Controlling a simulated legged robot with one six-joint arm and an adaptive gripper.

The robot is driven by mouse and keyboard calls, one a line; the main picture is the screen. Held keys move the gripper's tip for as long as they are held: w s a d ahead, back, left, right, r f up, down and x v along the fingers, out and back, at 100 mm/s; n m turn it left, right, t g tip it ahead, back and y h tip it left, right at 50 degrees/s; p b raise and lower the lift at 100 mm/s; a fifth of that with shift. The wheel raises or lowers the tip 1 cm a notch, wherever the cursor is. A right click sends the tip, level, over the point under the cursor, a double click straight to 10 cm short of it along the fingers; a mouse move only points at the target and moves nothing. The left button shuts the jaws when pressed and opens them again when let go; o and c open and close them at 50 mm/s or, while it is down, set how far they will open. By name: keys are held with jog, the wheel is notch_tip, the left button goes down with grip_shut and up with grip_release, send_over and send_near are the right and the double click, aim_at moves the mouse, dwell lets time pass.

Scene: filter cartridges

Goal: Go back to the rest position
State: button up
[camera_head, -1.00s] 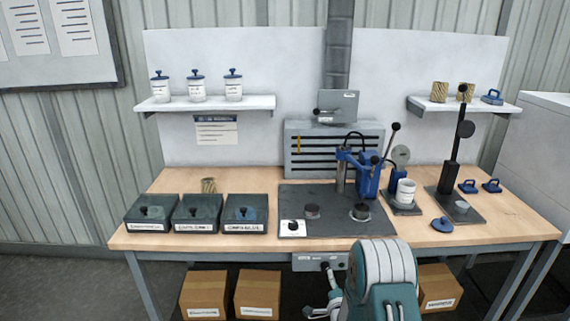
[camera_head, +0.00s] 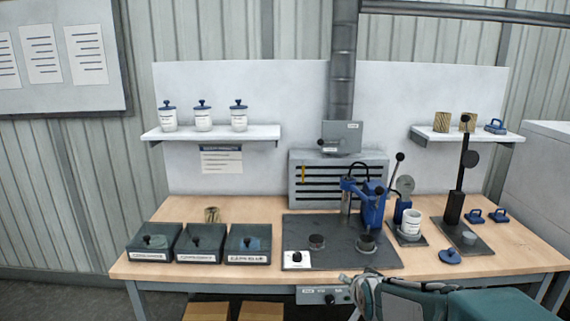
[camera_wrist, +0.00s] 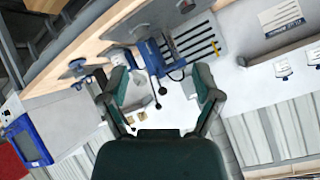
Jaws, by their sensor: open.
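My gripper (camera_head: 362,292) is at the front edge of the workbench in the head view, below the dark mat, with my arm reaching in from the bottom right. In the wrist view my gripper's two green fingers (camera_wrist: 160,88) stand well apart with nothing between them. The wrist view is tilted and shows the blue press (camera_wrist: 165,62) beyond the fingers. The same blue press (camera_head: 371,203) stands on the dark mat (camera_head: 330,262) in the head view. A white cup (camera_head: 411,222) stands on a small stand to its right.
Lidded black boxes (camera_head: 200,257) line the bench's left. White jars (camera_head: 203,121) stand on the left shelf (camera_head: 212,133). A black lever stand (camera_head: 455,207) and blue handled pieces (camera_head: 474,216) are at the right. Bare wood (camera_head: 275,210) shows around them. Cardboard boxes (camera_head: 205,311) sit underneath.

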jog(key=s+r+n+g, duration=0.2)
jog(key=s+n, duration=0.1)
jog(key=s, duration=1)
jog(key=s+r+n+g, duration=0.3)
jog(key=s, duration=0.9)
jog(key=shift+s+a, duration=0.25)
jog(key=shift+s, duration=0.15)
